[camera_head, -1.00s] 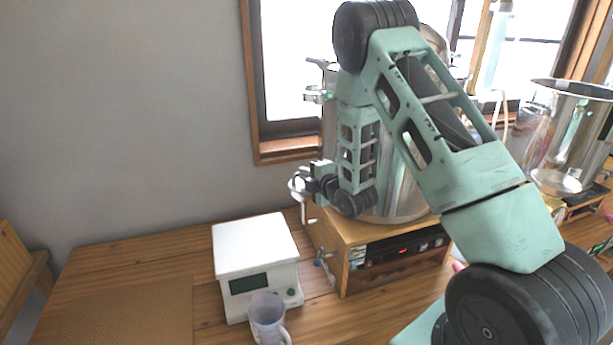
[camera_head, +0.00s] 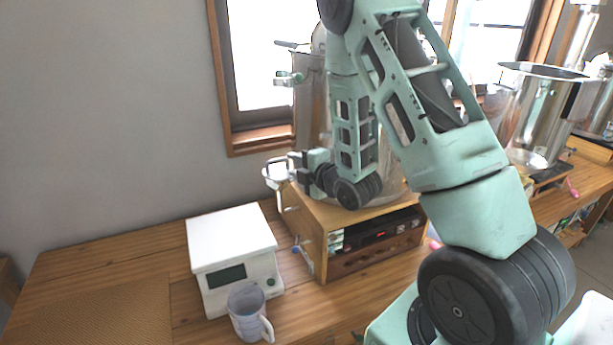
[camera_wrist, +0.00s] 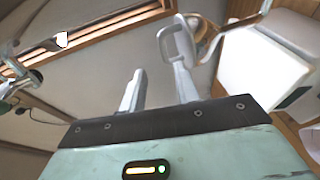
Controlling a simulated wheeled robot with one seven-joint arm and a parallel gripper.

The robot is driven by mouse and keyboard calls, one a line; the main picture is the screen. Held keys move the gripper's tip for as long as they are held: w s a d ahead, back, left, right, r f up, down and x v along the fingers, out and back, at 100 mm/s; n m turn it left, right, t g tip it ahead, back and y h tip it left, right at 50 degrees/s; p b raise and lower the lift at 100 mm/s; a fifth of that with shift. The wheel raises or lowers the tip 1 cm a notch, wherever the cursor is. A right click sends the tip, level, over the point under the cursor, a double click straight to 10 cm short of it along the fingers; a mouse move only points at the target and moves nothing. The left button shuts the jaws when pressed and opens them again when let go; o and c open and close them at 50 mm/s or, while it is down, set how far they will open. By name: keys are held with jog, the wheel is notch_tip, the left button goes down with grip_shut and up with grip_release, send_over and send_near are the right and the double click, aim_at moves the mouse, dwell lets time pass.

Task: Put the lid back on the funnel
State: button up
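My gripper (camera_head: 286,168) is at the left side of the tall metal vessel (camera_head: 308,100), just above the wooden box. It points left. In the wrist view its two pale fingers (camera_wrist: 158,88) stand apart, with no object clearly between them. A pale loop-shaped piece (camera_wrist: 178,43) shows at the tip of the right finger; I cannot tell whether they touch. Beside it is a shiny bent metal piece with a copper tint (camera_wrist: 236,24). I cannot clearly make out the funnel or its lid; my arm hides much of the vessel.
The vessel stands on a wooden box (camera_head: 314,240) with a small tap at its left. A white scale (camera_head: 231,238) and a mug (camera_head: 248,311) stand on the wooden table (camera_head: 90,262) to the left. A large metal pot (camera_head: 535,118) is at right. The window is behind.

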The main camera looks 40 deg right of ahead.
jog(key=shift+s+r+p, duration=0.25)
jog(key=shift+s+p, duration=0.8)
jog(key=shift+p, duration=0.85)
jog(key=shift+s+r+p, duration=0.2)
jog(key=shift+s+p, duration=0.8)
jog(key=shift+p, duration=0.9)
jog(key=s+a+r+m+g+y, duration=0.1)
jog(key=s+a+r+m+g, duration=0.2)
jog(key=a, duration=0.8)
jog(key=a+r+m+g+y, duration=0.1)
jog(key=a+m+g+y, duration=0.3)
jog(key=a, duration=0.7)
jog(key=s+a+r+m+g+h, duration=0.1)
jog(key=s+a+r+g, duration=0.1)
jog(key=s, duration=0.6)
jog(key=s+a+r+g+h, duration=0.1)
jog(key=s+a+r+g, duration=0.1)
jog(key=s, duration=0.6)
jog(key=s+a+r+m+g+h, duration=0.1)
jog(key=s+a+r+g+h, duration=0.1)
jog(key=s, duration=0.5)
jog(key=a+r+g, duration=0.1)
jog(key=g, duration=0.1)
jog(key=shift+s+a+m+g, duration=0.3)
jog(key=shift+s+g, duration=0.1)
